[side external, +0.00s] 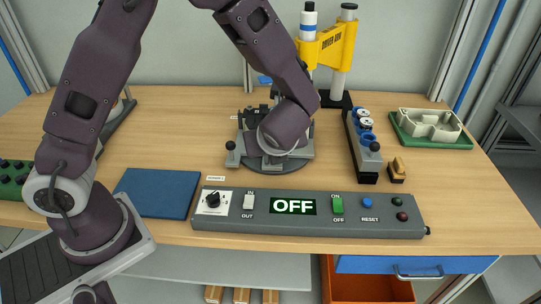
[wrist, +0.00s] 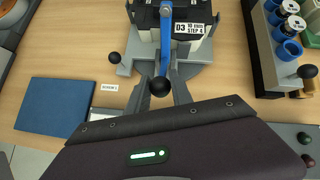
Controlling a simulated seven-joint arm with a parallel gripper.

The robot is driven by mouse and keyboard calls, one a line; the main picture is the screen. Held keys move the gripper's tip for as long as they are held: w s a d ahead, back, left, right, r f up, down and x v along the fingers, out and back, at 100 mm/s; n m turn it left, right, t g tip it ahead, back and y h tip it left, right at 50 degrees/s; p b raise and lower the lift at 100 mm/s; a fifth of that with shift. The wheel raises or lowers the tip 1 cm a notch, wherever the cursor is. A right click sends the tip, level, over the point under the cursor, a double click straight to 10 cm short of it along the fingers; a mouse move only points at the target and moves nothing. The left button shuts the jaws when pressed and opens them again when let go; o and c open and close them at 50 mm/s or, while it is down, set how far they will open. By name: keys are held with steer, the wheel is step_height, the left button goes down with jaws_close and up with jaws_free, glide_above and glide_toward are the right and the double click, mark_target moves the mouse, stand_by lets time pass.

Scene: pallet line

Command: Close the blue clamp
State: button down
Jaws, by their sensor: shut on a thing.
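The blue clamp (wrist: 165,40) shows in the wrist view as a blue lever with a black ball knob (wrist: 159,87) at its near end. In the side external view the same fixture (side external: 234,158) stands on a round base, and my arm hides the lever, the knob and my fingertips.
A control panel (side external: 237,223) reading OFF runs along the front. A blue mat (side external: 157,193) lies to its left rear. A blue-cupped rack (side external: 360,150) stands right of the fixture, with a green tray (side external: 447,142) beyond. A yellow press (side external: 328,46) stands behind.

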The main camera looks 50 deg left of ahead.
steer(key=shift+w+a+r+g+h, duration=0.35)
steer(key=shift+r+g+h, duration=0.15)
steer(key=shift+h, duration=0.05)
steer(key=shift+w+a+r+g+h, duration=0.3)
steer(key=shift+r+g+h, duration=0.2)
steer(key=shift+h, duration=0.05)
steer(key=shift+w+a+r+g+h, duration=0.6)
steer(key=shift+w+a+g+h, duration=0.1)
steer(key=shift+g+h, duration=0.2)
steer(key=shift+w+a+r+g+h, duration=0.2)
steer(key=shift+w+a+g+h, duration=0.2)
steer(key=shift+g+h, duration=0.15)
steer(key=shift+w+a+r+g+h, duration=0.2)
steer(key=shift+w+a+g+h, duration=0.1)
steer(key=shift+w+g+h, duration=0.2)
steer(key=shift+w+a+r+m+g+h, duration=0.1)
steer(key=shift+w+a+m+g+h, duration=0.25)
steer(key=shift+a+g+h, duration=0.25)
steer(key=c, duration=1.1)
jaws_free()
steer(key=shift+c, duration=0.2)
step_height(320, 180, up, 7)
steer(key=w, duration=0.1)
steer(key=shift+w, duration=0.2)
